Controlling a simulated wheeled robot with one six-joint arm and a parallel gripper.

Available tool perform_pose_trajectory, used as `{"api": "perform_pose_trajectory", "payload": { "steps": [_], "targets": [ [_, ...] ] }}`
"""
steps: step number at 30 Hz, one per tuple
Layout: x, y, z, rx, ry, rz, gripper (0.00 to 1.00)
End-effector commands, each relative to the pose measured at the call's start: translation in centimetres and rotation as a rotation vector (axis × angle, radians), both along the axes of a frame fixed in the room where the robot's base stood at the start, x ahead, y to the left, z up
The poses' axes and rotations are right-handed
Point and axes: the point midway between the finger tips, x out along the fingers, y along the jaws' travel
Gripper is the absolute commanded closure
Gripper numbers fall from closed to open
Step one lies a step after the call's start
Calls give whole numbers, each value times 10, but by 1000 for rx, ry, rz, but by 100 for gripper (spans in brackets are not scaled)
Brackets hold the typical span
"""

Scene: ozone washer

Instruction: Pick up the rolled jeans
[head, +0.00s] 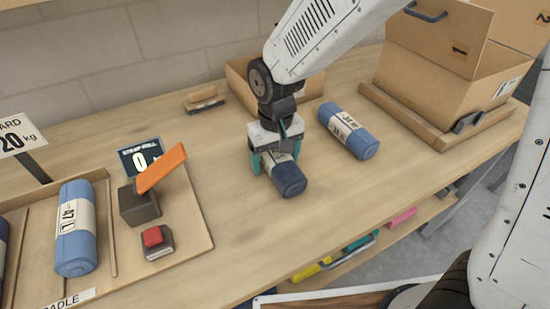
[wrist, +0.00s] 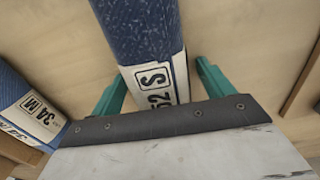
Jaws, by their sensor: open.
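A dark blue rolled pair of jeans (head: 288,179) with a white paper band lies on the bench. My gripper (head: 276,161) is low over it, with the teal fingers open, one on each side of the roll. In the wrist view the same roll (wrist: 140,30) runs between the open fingers (wrist: 161,75); its band shows an S and a partly hidden number. Whether the fingers touch the cloth I cannot tell. A lighter blue roll (head: 348,131) lies to the right; in the wrist view its band (wrist: 35,115) reads 34 M. Another blue roll (head: 76,228) lies on a cradle board at left.
A red button (head: 157,238) and an orange flap on a dark block (head: 140,205) stand left of my gripper. An open cardboard box (head: 430,70) is at back right, a low box (head: 240,85) behind my arm. The bench front is clear.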

Motion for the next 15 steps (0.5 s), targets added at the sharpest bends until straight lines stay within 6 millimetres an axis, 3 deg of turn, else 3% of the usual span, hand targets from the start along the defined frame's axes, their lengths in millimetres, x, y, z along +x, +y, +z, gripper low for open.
{"api": "perform_pose_trajectory", "payload": {
  "steps": [4,11,15],
  "targets": [
    [0,0,0,0,0,0,20],
    [0,0,0,0,0,0,79],
    [0,0,1,0,-1,0,79]
  ]
}}
